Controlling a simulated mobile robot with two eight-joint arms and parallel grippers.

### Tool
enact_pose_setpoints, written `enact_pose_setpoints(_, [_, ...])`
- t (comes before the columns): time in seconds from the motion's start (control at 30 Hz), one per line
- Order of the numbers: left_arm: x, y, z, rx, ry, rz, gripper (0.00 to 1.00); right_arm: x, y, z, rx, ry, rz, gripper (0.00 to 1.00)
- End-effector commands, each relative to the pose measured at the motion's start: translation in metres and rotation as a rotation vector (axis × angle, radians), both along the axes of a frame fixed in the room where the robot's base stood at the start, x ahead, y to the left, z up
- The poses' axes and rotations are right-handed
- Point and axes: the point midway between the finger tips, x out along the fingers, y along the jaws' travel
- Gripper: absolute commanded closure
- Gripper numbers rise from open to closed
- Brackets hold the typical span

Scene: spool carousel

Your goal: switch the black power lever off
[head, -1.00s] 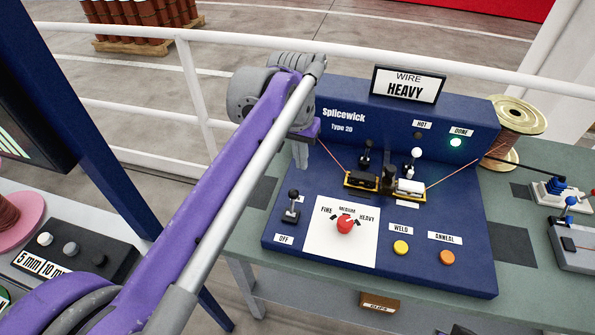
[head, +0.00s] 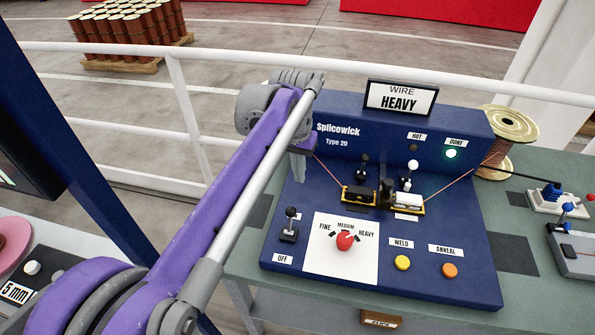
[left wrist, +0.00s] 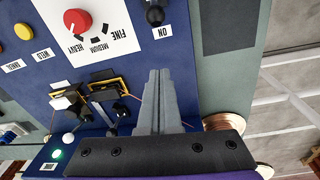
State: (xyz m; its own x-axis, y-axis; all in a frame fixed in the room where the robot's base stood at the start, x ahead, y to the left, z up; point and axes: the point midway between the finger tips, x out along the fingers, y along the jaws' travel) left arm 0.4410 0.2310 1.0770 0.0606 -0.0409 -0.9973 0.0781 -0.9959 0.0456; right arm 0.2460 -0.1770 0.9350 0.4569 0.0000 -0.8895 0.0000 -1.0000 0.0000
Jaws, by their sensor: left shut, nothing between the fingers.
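The black power lever (head: 290,225) stands at the left of the blue Splicewick panel, with an OFF label (head: 283,258) in front of it. In the left wrist view the lever's round black knob (left wrist: 155,15) is at the top edge, close to an ON label (left wrist: 162,32); its base is cut off. My left gripper (head: 298,179) is shut and empty. It is above the panel's left part, behind the lever in the head view and apart from it. Its fingertips (left wrist: 159,71) point toward the lever in the wrist view. My right gripper is not in view.
The red dial (head: 345,240) is right of the lever, pointer near HEAVY. A yellow button (head: 402,263) and an orange button (head: 450,270) are farther right. Behind are two smaller levers and the wire clamps (head: 383,198). The green DONE lamp (head: 451,153) is lit.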

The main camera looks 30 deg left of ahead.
Motion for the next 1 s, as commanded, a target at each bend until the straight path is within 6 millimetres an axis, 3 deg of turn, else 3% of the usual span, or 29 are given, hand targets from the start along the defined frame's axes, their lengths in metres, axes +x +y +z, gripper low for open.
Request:
enact_pose_setpoints(0.3, [0.004, -0.003, -0.069, 0.0, 0.0, 0.0, 1.0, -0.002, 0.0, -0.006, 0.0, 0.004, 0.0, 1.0])
enact_pose_setpoints(0.4, [-0.015, -0.004, -0.058, 0.0, -0.001, 0.0, 1.0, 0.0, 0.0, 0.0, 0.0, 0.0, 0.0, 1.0])
enact_pose_setpoints(0.6, [-0.031, -0.005, -0.054, 0.0, -0.001, 0.0, 1.0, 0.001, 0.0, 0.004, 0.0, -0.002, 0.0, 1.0])
enact_pose_setpoints(1.0, [-0.035, -0.005, -0.053, 0.0, -0.001, 0.0, 1.0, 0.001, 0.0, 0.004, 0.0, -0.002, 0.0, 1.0])
